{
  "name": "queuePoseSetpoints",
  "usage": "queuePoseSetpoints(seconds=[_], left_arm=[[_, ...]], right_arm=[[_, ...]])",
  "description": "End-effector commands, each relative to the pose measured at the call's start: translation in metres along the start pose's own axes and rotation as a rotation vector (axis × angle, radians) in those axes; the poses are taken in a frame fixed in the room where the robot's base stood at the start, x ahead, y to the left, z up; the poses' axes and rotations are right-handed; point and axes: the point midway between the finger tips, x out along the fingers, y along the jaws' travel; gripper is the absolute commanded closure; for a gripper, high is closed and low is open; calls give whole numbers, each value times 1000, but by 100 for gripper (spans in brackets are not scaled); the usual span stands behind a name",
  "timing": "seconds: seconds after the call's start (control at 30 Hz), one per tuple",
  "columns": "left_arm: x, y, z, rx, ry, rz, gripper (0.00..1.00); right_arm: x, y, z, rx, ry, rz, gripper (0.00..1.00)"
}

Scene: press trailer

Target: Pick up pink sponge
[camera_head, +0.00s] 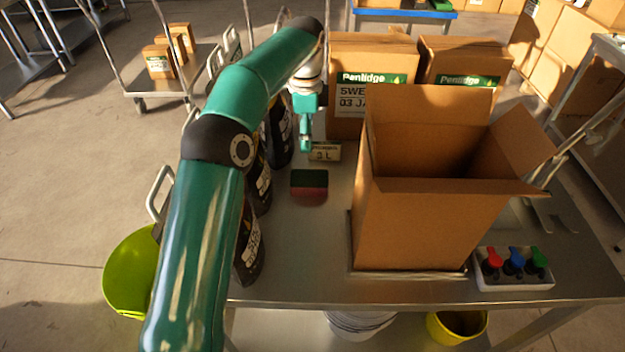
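The pink sponge (309,194) lies on the metal table, left of the big open carton. Its far part is dark green and its near part is pinkish red. My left arm comes in from the lower left and arches over the table. No held object shows. My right gripper is not in view.
The open cardboard carton (430,225) stands right of the sponge. Several dark bottles (262,188) line the table's left side, partly behind my arm. Closed cartons (365,60) stand at the back. A tray with colored-top items (514,270) sits front right. The table before the sponge is clear.

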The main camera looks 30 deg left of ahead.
Motion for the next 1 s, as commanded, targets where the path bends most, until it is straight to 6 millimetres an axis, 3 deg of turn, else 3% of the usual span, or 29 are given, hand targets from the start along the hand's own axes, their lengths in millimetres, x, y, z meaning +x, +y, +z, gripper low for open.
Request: queuePoseSetpoints(seconds=[0.03, 0.3, 0.5, 0.73, 1.0], left_arm=[[17, 1, -3, 5, -2, 7, 6], [73, 0, -8, 12, -2, 8, 6], [96, -1, -11, 14, -1, 5, 6], [110, -2, -10, 16, -2, 7, 6], [146, -3, -7, 17, -2, 6, 6]], right_arm=[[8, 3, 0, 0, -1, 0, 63], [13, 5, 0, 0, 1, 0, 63], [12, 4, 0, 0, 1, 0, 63], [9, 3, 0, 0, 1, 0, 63], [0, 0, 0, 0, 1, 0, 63]])
